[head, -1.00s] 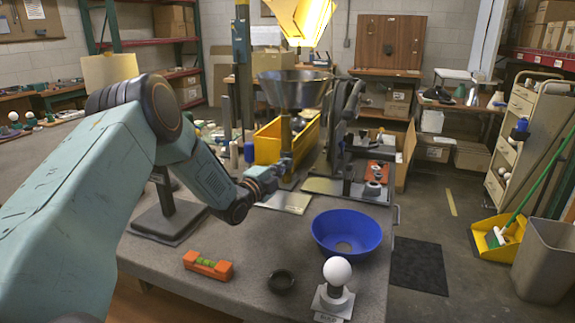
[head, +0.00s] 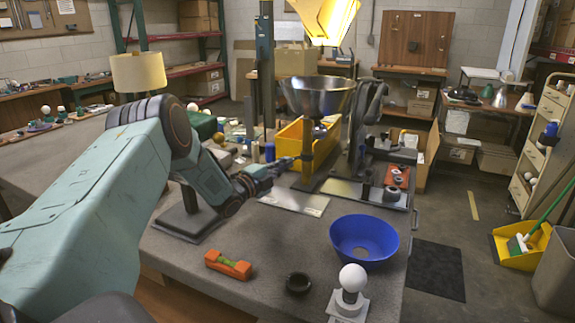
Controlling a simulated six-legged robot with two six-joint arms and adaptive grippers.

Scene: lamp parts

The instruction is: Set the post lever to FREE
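A steel bowl-shaped shade (head: 318,95) sits high on a dark upright post (head: 307,148). My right gripper is not in view.
On the bench (head: 290,244) are a blue bowl (head: 364,240), a white bulb on a stand (head: 351,282), an orange level (head: 228,265) and a dark ring (head: 298,283). A yellow bin (head: 290,140) stands behind the post.

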